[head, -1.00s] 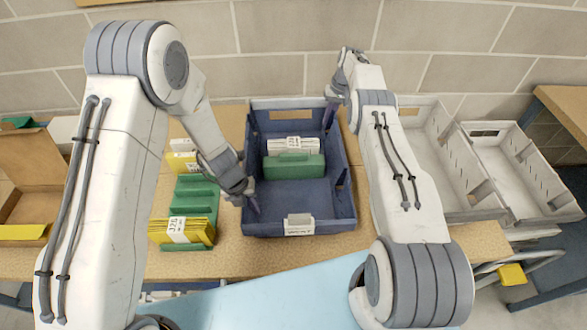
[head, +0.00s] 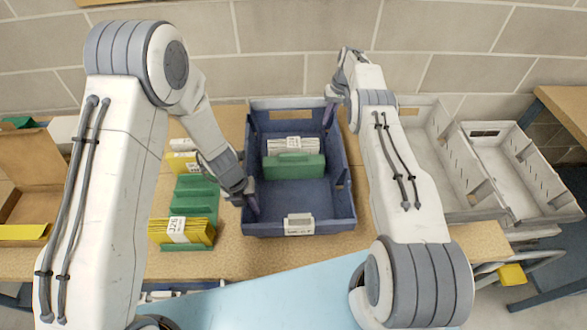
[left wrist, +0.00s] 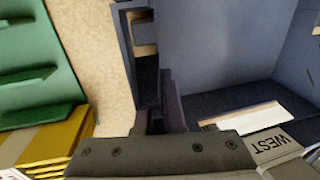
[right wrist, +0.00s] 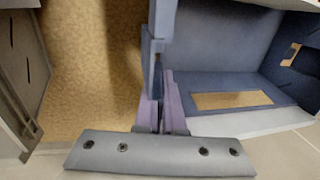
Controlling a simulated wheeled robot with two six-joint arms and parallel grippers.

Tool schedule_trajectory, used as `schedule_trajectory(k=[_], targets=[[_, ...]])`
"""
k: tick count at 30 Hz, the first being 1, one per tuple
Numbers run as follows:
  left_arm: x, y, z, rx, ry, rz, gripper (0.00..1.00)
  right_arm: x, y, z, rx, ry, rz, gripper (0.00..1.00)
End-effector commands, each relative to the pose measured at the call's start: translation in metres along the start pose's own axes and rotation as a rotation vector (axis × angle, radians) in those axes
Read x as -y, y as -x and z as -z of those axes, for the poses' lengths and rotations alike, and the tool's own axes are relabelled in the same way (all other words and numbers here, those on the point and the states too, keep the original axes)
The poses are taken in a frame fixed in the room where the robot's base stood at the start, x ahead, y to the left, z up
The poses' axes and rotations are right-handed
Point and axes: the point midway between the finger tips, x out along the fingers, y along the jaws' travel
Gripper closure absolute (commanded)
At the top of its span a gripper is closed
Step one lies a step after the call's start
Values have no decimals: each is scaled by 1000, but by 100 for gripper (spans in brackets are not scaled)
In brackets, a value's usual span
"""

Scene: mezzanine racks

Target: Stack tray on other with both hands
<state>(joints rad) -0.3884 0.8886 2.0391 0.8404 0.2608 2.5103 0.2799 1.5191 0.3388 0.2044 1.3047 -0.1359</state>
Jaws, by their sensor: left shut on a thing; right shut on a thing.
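A blue tray (head: 310,215) stands upright on the tan tabletop, holding a green divided piece (head: 294,168) and a bundle of white cards (head: 292,145). My left gripper (head: 252,205) is shut on the tray's left wall near its front corner. The left wrist view shows the tray's inside (left wrist: 220,45) beside the fingers. My right gripper (head: 331,112) is shut on the right wall near the back; the right wrist view shows its fingers (right wrist: 158,100) on the wall. Two grey-white trays (head: 462,214) (head: 535,218) stand at the right, empty where visible; my right arm partly hides the nearer.
Left of the blue tray lie a green rack (head: 196,188) and yellow card bundles (head: 180,231). An open cardboard box (head: 32,180) stands at the far left. A block wall (head: 270,50) closes off the back. A narrow strip of tabletop is bare left of the tray.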

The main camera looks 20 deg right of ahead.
Motion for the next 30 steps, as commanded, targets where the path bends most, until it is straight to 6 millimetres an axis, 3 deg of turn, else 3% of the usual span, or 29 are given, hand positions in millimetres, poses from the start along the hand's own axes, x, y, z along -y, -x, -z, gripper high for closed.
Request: schedule_trajectory(k=[11, 30], targets=[[4, 19, 0, 0, 0, 0, 100, 3, 20, 1, -4, 0, -1, 100], [18, 91, 0, 0, 0, 0, 100, 18, 92, 1, -4, 0, -1, 100]])
